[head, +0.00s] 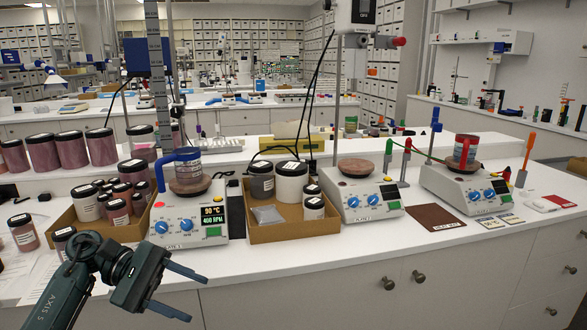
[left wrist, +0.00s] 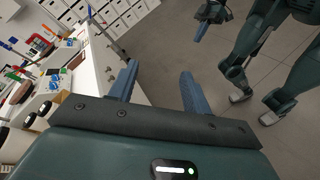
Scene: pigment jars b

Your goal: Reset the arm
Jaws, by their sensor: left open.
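My left gripper (head: 198,299) is in the lower left of the head view, in front of the bench's front edge and below the level of its top. Its two blue fingers are apart with nothing between them. In the left wrist view the same fingers (left wrist: 158,82) show open and empty, with floor beyond them. My right gripper (left wrist: 208,22) shows at the top of the left wrist view, held clear of the bench. Its finger opening cannot be made out. It is not in the head view.
The white bench (head: 290,256) carries hot plates, including one reading 90 °C (head: 190,222), and a cardboard tray of jars (head: 290,232). Another jar tray (head: 133,227) stands at the left, near my left arm. A brown mat (head: 436,218) lies at the right. Floor (left wrist: 160,30) is clear before the bench.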

